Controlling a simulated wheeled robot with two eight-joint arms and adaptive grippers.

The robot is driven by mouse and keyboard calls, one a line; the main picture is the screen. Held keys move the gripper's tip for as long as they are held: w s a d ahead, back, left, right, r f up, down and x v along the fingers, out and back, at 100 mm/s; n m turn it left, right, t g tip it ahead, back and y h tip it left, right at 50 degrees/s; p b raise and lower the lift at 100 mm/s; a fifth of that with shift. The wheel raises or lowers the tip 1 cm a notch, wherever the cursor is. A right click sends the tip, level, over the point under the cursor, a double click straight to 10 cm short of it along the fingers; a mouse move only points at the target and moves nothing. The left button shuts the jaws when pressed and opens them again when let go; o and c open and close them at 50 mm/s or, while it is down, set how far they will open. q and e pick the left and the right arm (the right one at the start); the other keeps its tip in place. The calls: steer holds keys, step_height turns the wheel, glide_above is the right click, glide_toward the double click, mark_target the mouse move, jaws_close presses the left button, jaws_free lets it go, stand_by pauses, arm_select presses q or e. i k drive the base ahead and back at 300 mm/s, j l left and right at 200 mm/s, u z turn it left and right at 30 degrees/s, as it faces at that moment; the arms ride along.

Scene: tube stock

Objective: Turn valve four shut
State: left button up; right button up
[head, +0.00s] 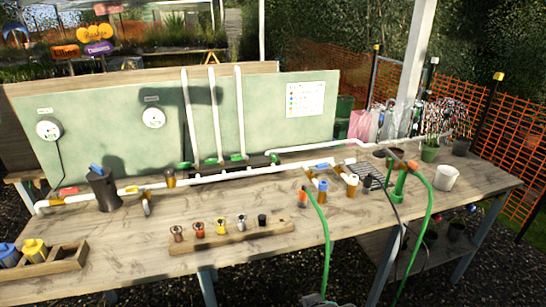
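A white pipe run (230,175) crosses the workbench from left to right. Along it sit a red handle (68,190), an orange fitting (130,190), a brown-capped fitting (170,178) and a blue handle (322,165). An orange-red handle (413,165) tops a green fitting at the right. No readable number shows on any of these, so I cannot tell which is valve four or whether it is open. Neither of my grippers is in view.
Two round gauges (49,129) and a chart (305,99) are on the green board (110,140). A wooden block (230,237) holds several fittings. A dark container (103,190), a divided tray (68,262), a green hose (327,245) and a white pot (446,177) stand around.

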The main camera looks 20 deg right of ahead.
mark_target(272, 156)
steer(key=i+l, duration=0.25)
steer(key=l, duration=0.2)
steer(key=i+l, duration=0.25)
steer(key=l, duration=0.2)
steer(key=i+l, duration=0.25)
steer(key=l, duration=0.15)
